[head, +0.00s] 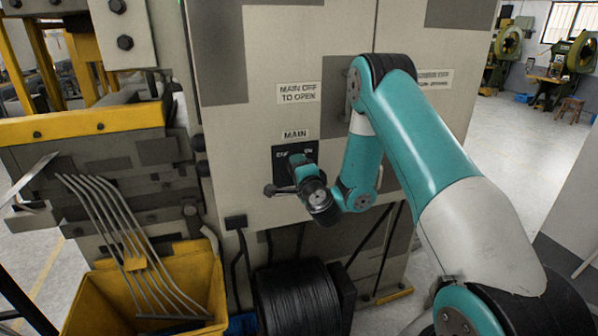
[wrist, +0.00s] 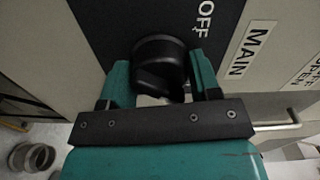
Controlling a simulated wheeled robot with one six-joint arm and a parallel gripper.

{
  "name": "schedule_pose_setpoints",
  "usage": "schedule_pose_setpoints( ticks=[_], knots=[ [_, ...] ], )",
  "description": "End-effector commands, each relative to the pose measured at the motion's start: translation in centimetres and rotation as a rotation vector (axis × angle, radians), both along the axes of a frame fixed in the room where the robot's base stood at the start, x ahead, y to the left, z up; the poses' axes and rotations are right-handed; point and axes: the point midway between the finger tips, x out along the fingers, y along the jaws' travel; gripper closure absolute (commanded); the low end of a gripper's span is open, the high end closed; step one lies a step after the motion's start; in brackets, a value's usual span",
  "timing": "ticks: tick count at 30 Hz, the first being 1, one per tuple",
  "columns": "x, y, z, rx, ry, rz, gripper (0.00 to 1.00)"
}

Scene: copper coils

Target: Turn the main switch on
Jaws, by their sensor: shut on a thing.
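The main switch is a black rotary knob (wrist: 160,66) on a dark plate (head: 283,158), on the cabinet front below a "MAIN" label (head: 295,134). In the wrist view, "OFF" (wrist: 205,20) is printed on the plate beside the knob. My gripper (wrist: 160,80) has its two teal fingers on either side of the knob and is shut on it. In the head view, my gripper (head: 290,180) and wrist cover the knob. The knob's exact pointing direction is hard to tell.
The grey cabinet (head: 260,80) stands upright, with a "MAIN OFF TO OPEN" label (head: 298,93). A black wire coil (head: 297,300) sits below my gripper. Open floor (head: 500,135) lies to the right.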

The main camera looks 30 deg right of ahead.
Motion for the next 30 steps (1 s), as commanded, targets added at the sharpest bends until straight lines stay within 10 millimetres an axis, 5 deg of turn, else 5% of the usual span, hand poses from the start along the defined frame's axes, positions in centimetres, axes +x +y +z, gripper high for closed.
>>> schedule_pose_setpoints(
  ticks=[26,27,30],
  knots=[
    [-0.04,-0.04,-0.08,0.149,-0.041,-0.001,0.67],
    [-0.04,-0.04,-0.08,0.149,-0.041,-0.001,0.36],
    [-0.04,-0.03,-0.08,0.148,-0.042,-0.001,0.17]
  ],
)
